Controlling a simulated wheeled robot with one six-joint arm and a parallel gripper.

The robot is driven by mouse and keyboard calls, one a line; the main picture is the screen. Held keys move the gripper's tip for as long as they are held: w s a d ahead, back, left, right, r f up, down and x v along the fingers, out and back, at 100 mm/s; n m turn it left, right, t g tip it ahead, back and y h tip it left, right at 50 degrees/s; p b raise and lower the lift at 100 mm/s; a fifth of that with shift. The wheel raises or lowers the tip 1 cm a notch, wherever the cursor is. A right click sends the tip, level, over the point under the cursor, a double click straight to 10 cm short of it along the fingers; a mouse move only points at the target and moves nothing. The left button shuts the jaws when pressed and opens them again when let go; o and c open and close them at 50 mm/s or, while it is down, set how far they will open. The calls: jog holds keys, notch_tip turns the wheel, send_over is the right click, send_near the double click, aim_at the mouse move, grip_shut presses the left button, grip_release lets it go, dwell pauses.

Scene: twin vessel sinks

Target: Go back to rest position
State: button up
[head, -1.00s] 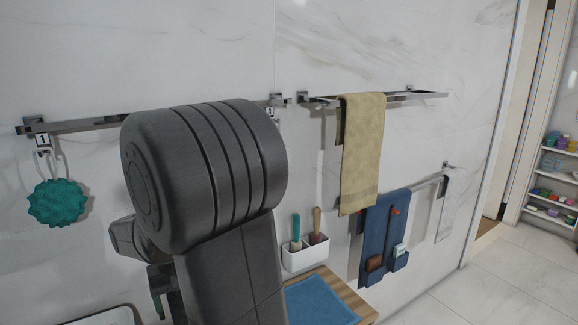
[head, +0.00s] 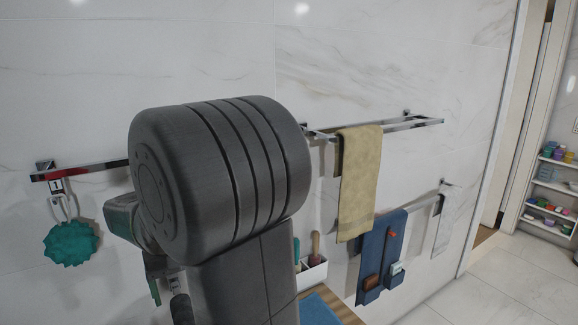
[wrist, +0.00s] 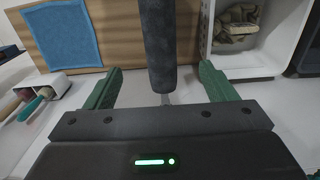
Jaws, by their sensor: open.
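My gripper (wrist: 158,88) shows in the wrist view with two green fingers spread apart. A dark grey, rounded handle-like thing (wrist: 160,45) with a thin metal end lies between the fingers in that picture, with visible space on both sides. I cannot tell how far it is from the fingers. In the head view, my large grey arm link fills the middle. Only a green finger of the gripper shows low at its left, and most of the gripper is hidden.
A teal scrubber (head: 70,243) hangs from a wall rail at left. A tan towel (head: 359,185) and a blue organizer (head: 381,258) hang at right. A white caddy (head: 312,272) stands near a blue cloth (wrist: 62,35) on a wooden board. Floor at right is clear.

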jog(key=shift+s+a+r+p, duration=0.3)
jog(key=shift+s+a+r, duration=0.2)
jog(key=shift+a+r, duration=0.3)
